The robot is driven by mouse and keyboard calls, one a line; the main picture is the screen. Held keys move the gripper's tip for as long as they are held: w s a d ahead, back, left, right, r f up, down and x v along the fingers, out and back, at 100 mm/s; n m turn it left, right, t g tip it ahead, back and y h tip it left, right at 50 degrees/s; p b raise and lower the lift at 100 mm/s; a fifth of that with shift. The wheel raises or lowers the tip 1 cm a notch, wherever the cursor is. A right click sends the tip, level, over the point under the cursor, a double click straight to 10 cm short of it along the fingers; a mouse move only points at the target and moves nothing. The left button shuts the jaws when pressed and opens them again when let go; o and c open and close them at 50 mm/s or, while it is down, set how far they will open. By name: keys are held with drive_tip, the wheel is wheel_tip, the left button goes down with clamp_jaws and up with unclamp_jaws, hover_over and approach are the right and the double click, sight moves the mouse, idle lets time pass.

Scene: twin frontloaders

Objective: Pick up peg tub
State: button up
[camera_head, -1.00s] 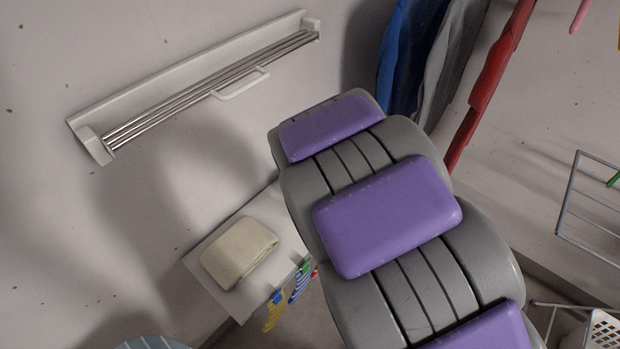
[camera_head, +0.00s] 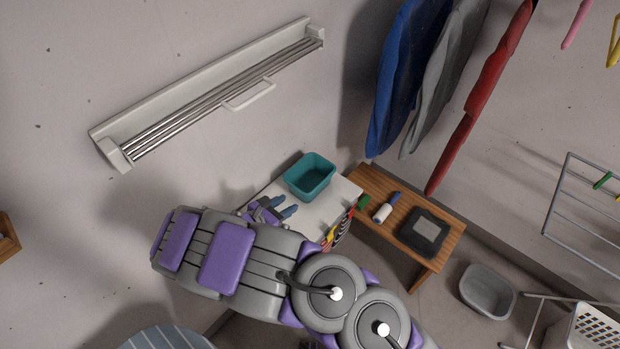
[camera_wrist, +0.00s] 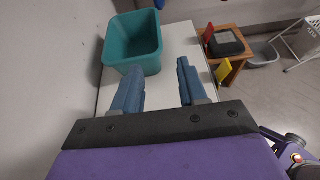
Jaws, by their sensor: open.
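The peg tub looks to be the teal open-topped tub (camera_head: 309,176) on the white surface (camera_head: 335,197), near the wall. It also shows at the upper left of the wrist view (camera_wrist: 133,46), and it looks empty. My gripper (camera_head: 277,210) is open and empty, with its two blue fingers just short of the tub. In the wrist view my gripper (camera_wrist: 158,80) has its fingers apart, the left one near the tub's lower right side. I cannot tell whether that finger touches the tub.
A wooden bench (camera_head: 410,223) beside the white surface bears a dark box (camera_head: 426,233) and a small roll (camera_head: 383,213). A grey basin (camera_head: 487,291) is on the floor. A wall rack (camera_head: 210,92) and hanging clothes (camera_head: 405,75) are behind.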

drive_tip(key=b, duration=0.2)
approach(317, 187)
drive_tip(key=x, duration=0.4)
drive_tip(key=shift+w, duration=0.1)
drive_tip(key=shift+w+d+f, duration=0.2)
drive_tip(key=shift+w+f, duration=0.15)
drive_tip(key=shift+w, duration=0.15)
drive_tip(key=x, duration=0.5)
drive_tip(key=shift+s+d+b, duration=0.2)
drive_tip(key=shift+d+b, duration=0.1)
drive_tip(key=shift+d, duration=0.05)
drive_tip(key=shift+a, duration=0.1)
drive_tip(key=shift+c, duration=0.2)
drive_tip(key=shift+f, duration=0.1)
drive_tip(key=shift+c, duration=0.8)
drive_tip(key=shift+w+a+f, duration=0.1)
drive_tip(key=shift+w+a, duration=0.1)
drive_tip(key=c, duration=0.3)
drive_tip(key=shift+d+r, duration=0.1)
drive_tip(key=shift+r, duration=0.1)
clamp_jaws()
